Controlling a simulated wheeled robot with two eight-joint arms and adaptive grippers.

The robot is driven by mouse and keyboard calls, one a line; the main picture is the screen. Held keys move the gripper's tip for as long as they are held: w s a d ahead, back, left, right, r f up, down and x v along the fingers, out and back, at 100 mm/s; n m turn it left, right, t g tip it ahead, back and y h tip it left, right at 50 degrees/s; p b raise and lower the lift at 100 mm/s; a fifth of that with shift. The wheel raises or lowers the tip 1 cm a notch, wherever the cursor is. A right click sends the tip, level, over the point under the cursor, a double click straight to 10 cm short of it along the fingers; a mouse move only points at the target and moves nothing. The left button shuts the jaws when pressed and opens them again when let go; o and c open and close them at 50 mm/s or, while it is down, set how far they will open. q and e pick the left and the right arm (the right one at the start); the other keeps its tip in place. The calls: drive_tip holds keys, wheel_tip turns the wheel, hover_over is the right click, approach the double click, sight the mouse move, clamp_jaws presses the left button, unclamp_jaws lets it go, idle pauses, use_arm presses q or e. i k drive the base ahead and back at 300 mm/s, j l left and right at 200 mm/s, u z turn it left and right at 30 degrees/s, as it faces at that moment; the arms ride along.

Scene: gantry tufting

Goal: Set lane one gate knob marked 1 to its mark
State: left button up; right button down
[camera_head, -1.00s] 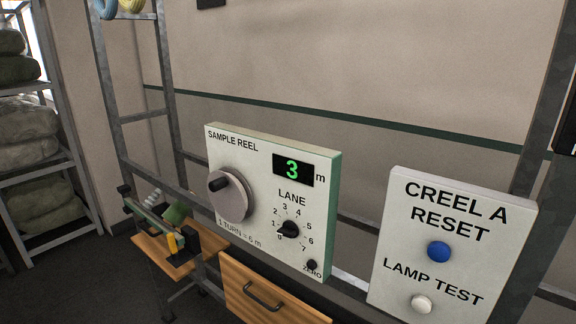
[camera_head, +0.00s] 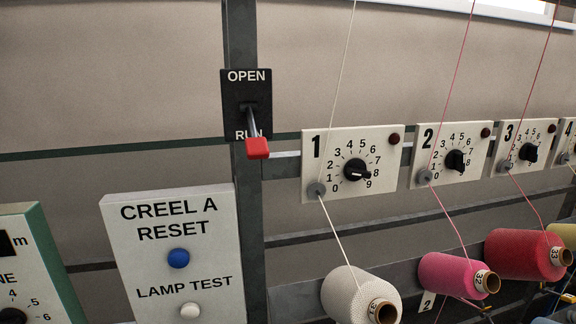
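The lane one plate (camera_head: 386,187) is cream with a large 1 and a dial scale from 0 to 9. Its black gate knob (camera_head: 354,170) sits in the middle of the scale. The knob's pointer seems turned to the lower right, near 8 and 9; the exact setting is too small to tell. No separate target mark on the scale can be made out. Neither of my grippers is in view.
A red-tipped lever (camera_head: 257,148) stands out left of the plate, down at RUN. The CREEL A RESET panel (camera_head: 128,256) is lower left. Plates 2 (camera_head: 420,180) and 3 (camera_head: 502,169) are to the right. A white yarn cone (camera_head: 347,292) sits below; its thread runs through the plate's grey eyelet (camera_head: 317,190).

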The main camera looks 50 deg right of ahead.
sight(355, 169)
drive_tip(key=z, duration=2.35)
